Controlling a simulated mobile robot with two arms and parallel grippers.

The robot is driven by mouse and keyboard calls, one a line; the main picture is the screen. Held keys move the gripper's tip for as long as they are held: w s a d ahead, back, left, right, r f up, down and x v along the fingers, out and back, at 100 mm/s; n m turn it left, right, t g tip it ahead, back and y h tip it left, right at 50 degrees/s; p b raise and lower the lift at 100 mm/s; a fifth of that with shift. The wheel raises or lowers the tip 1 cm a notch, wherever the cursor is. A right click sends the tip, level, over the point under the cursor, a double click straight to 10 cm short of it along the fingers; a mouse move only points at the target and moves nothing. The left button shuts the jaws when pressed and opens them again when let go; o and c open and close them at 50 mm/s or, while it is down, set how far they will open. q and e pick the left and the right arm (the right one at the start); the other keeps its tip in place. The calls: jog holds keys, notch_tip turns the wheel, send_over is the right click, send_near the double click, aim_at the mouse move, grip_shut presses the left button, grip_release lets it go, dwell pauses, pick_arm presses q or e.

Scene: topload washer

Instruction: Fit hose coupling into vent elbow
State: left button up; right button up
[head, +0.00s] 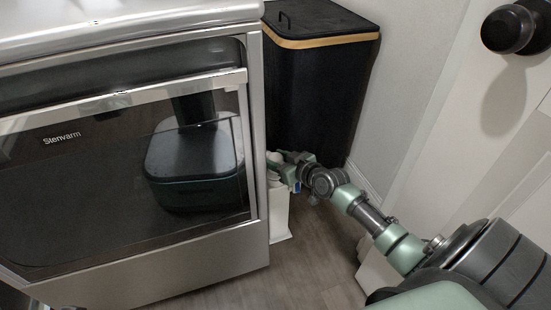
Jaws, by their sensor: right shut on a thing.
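My right arm reaches in from the lower right to the gap beside the washer. My right gripper (277,168) is at the washer's right side, small in the picture and partly hidden by the washer's edge. It is shut on a small pale piece, apparently the hose coupling (273,159). The vent elbow cannot be made out; the washer may hide it. I cannot tell whether the coupling touches anything. A narrow white box-like thing (280,213) stands just below the gripper. My left gripper is not in view.
The silver washer (200,247) with a dark glass front fills the left. A black hamper (310,95) with a wooden rim stands behind my right gripper. A white door with a black knob (508,29) is at the right. Wood floor (305,265) is bare in front.

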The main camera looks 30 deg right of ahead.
jog(key=shift+f+b, duration=0.45)
jog(key=shift+f, duration=0.25)
jog(key=o, duration=1.5)
